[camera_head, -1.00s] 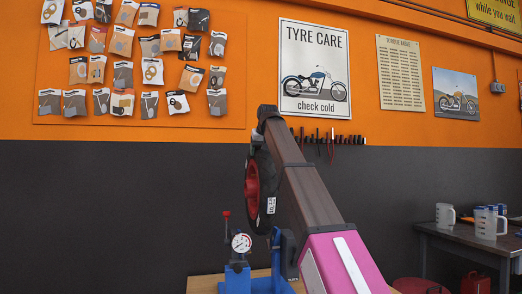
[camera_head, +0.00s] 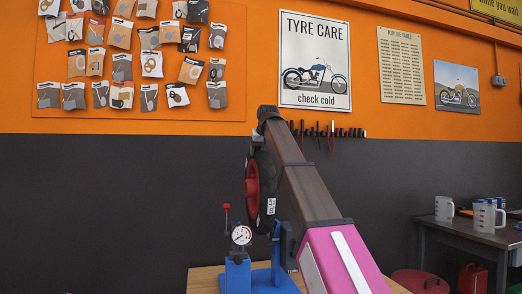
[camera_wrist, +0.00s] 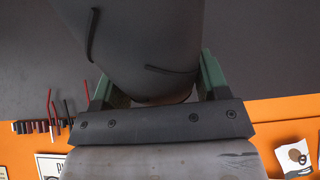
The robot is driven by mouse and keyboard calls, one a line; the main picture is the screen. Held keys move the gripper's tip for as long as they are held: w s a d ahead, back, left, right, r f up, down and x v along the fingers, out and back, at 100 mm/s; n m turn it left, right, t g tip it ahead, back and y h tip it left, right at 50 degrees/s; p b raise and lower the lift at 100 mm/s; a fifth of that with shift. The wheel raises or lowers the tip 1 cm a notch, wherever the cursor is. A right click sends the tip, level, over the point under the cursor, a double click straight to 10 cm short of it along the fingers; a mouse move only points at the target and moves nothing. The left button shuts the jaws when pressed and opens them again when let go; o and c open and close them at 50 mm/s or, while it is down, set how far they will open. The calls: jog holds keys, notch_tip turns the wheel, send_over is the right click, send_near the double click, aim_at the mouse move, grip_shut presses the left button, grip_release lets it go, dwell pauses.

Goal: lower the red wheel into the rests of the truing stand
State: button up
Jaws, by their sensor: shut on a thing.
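The red wheel (camera_head: 252,182) has a black tyre and a red hub. It hangs upright beside my arm in the head view, partly hidden by the arm. In the wrist view its dark tyre (camera_wrist: 135,45) fills the space between the green fingers of my gripper (camera_wrist: 155,85), which is shut on it. The blue truing stand (camera_head: 238,277) is below the wheel, with a round dial gauge (camera_head: 241,235) on its left post. A blue upright (camera_head: 276,262) stands under the tyre. The rests are not clearly visible, and I cannot tell whether the wheel touches them.
The stand is on a wooden bench top (camera_head: 204,279). A dark side table (camera_head: 455,232) with clear jugs (camera_head: 484,215) is at the right, with a red canister (camera_head: 473,279) below it. A tool rack (camera_head: 330,131) is on the wall behind my arm.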

jog(key=shift+f, duration=9.7)
